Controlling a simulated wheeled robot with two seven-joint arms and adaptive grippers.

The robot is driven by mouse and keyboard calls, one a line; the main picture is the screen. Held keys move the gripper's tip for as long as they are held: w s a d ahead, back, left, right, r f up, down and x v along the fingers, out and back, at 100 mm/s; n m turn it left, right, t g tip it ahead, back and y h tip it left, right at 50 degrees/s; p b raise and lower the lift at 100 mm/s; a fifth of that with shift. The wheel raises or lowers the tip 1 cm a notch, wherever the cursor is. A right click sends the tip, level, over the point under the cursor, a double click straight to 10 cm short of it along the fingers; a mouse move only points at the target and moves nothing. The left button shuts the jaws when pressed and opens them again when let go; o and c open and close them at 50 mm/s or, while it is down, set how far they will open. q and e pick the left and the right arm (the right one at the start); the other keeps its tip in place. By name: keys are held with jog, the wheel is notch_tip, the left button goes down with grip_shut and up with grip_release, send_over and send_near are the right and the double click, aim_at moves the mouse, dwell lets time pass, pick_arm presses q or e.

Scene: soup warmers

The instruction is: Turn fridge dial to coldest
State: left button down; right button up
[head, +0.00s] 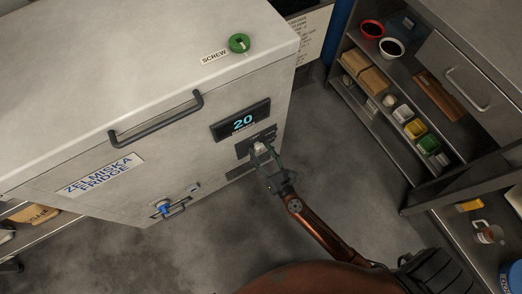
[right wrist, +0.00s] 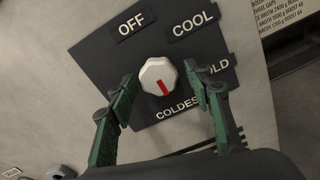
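The fridge dial (right wrist: 158,76) is a white faceted knob with a red mark, on a dark panel (right wrist: 110,65). The labels read OFF, COOL, COLD (partly covered) and COLDEST. The red mark points down, toward the COLDEST label (right wrist: 177,110). In the head view the dial (head: 259,147) is small, at the lower right of the fridge front (head: 60,130). My right gripper (right wrist: 160,72) is open, with its green-padded fingers on either side of the dial and gaps visible; it also shows in the head view (head: 264,158). My left gripper is not in view.
A display (head: 241,120) above the dial reads 20. A dark handle (head: 155,118) and a blue-knobbed tap (head: 163,207) stick out from the fridge front. A green screw cap (head: 239,43) sits on top. Shelves with containers (head: 410,115) stand right, across clear floor.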

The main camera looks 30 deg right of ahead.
jog(key=s, duration=1.2)
jog(key=shift+d, duration=0.2)
dwell(0.4)
